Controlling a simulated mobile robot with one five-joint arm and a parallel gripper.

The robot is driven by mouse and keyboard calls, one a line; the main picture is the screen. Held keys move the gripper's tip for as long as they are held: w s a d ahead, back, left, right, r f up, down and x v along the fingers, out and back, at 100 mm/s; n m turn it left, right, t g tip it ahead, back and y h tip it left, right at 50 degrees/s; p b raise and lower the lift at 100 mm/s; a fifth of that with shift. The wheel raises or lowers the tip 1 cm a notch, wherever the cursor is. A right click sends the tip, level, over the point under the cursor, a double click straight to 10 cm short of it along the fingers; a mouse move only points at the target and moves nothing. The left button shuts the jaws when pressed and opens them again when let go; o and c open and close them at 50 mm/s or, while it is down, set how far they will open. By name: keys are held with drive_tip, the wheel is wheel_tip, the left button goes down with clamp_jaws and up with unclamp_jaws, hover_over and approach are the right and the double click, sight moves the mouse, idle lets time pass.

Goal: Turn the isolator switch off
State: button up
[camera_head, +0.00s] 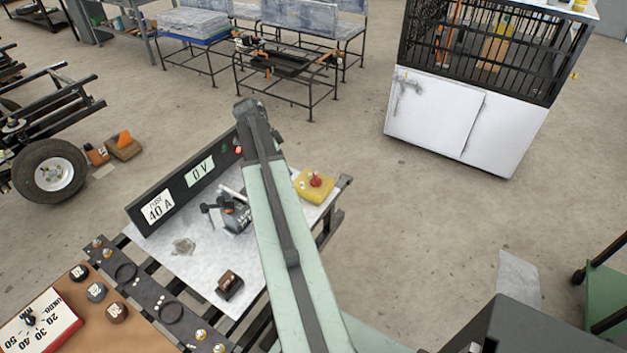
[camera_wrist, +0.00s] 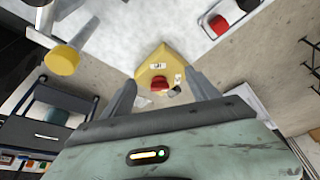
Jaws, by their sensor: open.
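The isolator switch (camera_head: 314,186) is a yellow box with a red knob (camera_head: 316,180) on top. It sits at the right end of the pale bench top (camera_head: 185,262), just right of my arm. In the wrist view the yellow box (camera_wrist: 153,64) is ahead of my gripper (camera_wrist: 162,78), and its red knob (camera_wrist: 159,84) appears between the two fingers. My gripper is open, its fingers spread to either side of the knob in the picture. I cannot tell whether they touch it. A small label shows on the box, but the knob's setting is too small to read.
A dark panel (camera_head: 180,181) reading "FUSE 40 A" and "0 V" stands along the bench's back edge. A small brown block (camera_head: 229,285) lies on the bench's front part. A white cabinet (camera_head: 432,110) stands beyond open floor at upper right.

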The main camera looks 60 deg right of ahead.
drive_tip(key=m, duration=0.2)
approach(316, 176)
drive_tip(key=b+x, duration=0.7)
drive_tip(key=x, duration=0.1)
drive_tip(key=shift+w+f, duration=0.1)
drive_tip(key=shift+w, duration=0.05)
drive_tip(key=shift+d+f+g+b, duration=0.15)
drive_tip(key=shift+f+g+b, duration=0.15)
drive_tip(key=shift+f+b, duration=0.15)
drive_tip(key=shift+r, duration=0.15)
drive_tip(key=c, duration=1.4)
drive_tip(key=shift+o, duration=0.2)
